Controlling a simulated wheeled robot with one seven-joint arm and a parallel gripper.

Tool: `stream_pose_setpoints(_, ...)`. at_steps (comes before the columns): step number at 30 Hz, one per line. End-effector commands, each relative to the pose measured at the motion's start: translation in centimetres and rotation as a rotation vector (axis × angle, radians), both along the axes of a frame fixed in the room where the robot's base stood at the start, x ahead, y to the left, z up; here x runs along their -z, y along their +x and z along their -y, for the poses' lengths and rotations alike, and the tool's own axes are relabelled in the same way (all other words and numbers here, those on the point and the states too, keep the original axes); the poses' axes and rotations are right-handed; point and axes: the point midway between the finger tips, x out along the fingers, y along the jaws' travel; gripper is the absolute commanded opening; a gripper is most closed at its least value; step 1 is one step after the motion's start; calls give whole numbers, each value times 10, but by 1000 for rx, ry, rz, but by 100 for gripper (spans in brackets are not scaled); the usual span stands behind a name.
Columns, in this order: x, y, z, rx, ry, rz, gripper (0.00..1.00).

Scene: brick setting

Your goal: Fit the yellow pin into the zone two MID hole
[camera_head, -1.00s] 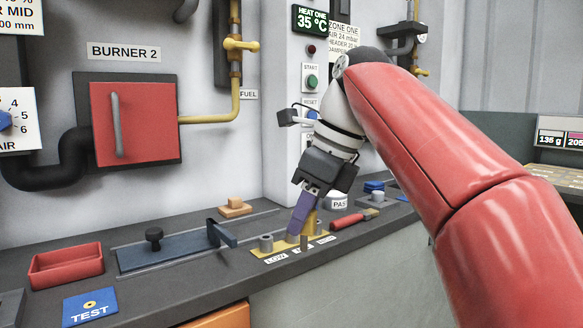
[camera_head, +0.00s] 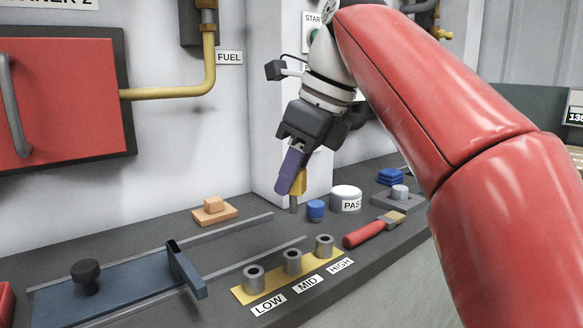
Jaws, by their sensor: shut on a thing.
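The yellow pin (camera_head: 299,184) has a yellow head and a short grey shaft that points down. My gripper (camera_head: 292,176) is shut on its head with purple fingers, which partly cover it. The shaft's lower end looks clear of everything, above and behind the sockets. A yellow plate (camera_head: 273,279) on the counter carries three grey, round, open-topped sockets. The MID socket (camera_head: 292,262) is the middle one, between the LOW socket (camera_head: 254,279) and the HIGH socket (camera_head: 324,246). No zone label shows on the plate.
A blue slide with an upright bar (camera_head: 186,270) is at left. A wooden block (camera_head: 214,210) sits behind. My red arm covers the right side.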

Motion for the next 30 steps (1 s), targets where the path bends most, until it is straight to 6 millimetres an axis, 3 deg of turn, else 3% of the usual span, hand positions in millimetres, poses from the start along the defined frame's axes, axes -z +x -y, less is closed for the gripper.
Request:
stream_pose_setpoints(7,0,1,-2,-1,4,0,0)
stream_pose_setpoints(21,50,1,-1,0,3,-1,0)
stream_pose_setpoints(30,58,1,-1,0,3,0,0)
